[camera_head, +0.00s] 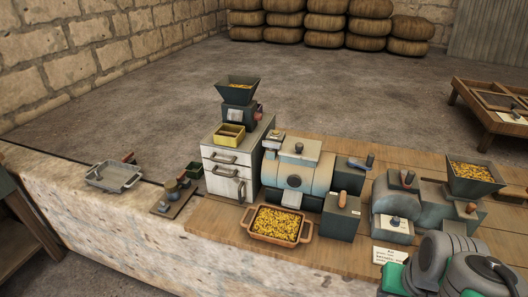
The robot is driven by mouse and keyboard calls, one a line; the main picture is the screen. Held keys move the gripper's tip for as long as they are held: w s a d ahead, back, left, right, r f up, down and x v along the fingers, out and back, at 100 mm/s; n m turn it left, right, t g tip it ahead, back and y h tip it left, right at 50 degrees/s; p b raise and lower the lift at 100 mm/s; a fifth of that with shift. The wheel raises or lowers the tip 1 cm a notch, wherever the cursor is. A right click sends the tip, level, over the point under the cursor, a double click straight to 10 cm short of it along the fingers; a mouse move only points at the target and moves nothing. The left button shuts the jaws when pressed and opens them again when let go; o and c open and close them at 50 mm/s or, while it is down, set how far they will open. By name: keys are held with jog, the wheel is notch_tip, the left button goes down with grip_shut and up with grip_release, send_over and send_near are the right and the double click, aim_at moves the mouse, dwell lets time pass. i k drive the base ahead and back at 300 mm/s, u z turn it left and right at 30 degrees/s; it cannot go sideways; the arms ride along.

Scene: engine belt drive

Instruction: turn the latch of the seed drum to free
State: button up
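A pale blue-grey drum machine (270,172) with a dark round boss on its front and a hatch on top sits mid-bench; it looks like the seed drum. A dark box (340,222) with an orange-brown handle (342,199) stands against its right side. A dark lever (362,163) sits behind that box. I cannot tell which part is the latch or how it is turned. A second, smaller rounded machine (383,200) stands further right. My arm's grey and green links show at the lower right, right of the drum; my gripper's fingers are not visible.
A tray of yellow seed (277,240) lies in front of the drum. A white drawer cabinet (222,178) bearing a hopper (238,90) stands to its left. A seed hopper (472,172) and a label card (389,256) are at right.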

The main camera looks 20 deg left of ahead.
aim_at(272, 145)
jog(key=u, duration=0.05)
jog(key=k, duration=0.3)
jog(key=u, duration=0.8)
jog(key=i, duration=1)
jog(key=k, duration=0.95)
jog(key=z, duration=0.6)
jog(key=i, duration=0.65)
jog(key=u, duration=1.9)
